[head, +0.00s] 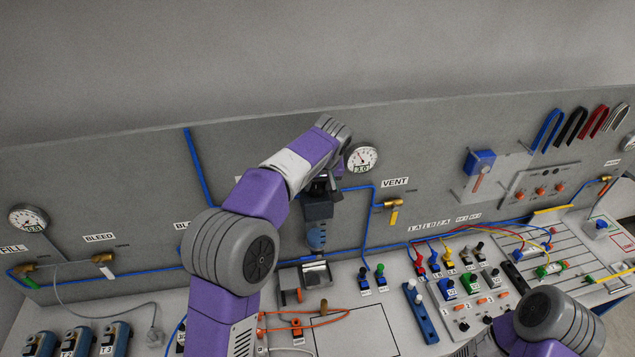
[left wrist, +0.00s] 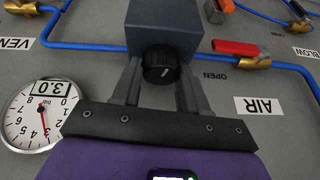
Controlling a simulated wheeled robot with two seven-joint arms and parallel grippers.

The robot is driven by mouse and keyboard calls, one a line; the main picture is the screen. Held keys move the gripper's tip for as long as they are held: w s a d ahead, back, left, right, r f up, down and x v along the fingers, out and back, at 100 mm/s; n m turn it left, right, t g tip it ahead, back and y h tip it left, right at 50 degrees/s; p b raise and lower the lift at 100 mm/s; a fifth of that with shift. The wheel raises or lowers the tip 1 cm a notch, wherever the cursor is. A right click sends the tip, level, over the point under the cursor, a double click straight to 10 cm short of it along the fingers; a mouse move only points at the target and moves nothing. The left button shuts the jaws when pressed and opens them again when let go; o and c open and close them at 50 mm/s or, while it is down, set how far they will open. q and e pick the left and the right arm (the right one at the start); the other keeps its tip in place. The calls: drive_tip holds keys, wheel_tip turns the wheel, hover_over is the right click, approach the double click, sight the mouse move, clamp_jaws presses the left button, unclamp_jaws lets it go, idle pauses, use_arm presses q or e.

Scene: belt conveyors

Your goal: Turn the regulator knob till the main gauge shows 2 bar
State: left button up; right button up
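The black regulator knob (left wrist: 162,66) sits on the end of the grey regulator body (left wrist: 165,25) in the left wrist view. My left gripper (left wrist: 161,72) has one finger on each side of the knob, and the fingers appear to touch it. In the head view the regulator (head: 318,208) is below my left wrist, which hides the knob. The main gauge (left wrist: 40,115) is a round white dial with a red needle and a display reading 3.0 bar. It also shows in the head view (head: 361,158). My right gripper is out of view.
Blue pipe runs along the panel beside the regulator. A yellow-handled vent valve (head: 393,207) is right of the gauge. A red-handled valve (left wrist: 237,48) is near the left gripper. Switches and cables crowd the bench at right. Another gauge (head: 28,219) is at far left.

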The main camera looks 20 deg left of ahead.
use_arm(q)
drive_tip(key=shift+o, duration=0.6)
drive_tip(key=shift+r, duration=0.1)
drive_tip(key=v, duration=0.7)
drive_tip(key=shift+r, duration=0.25)
drive_tip(key=shift+s, duration=0.1)
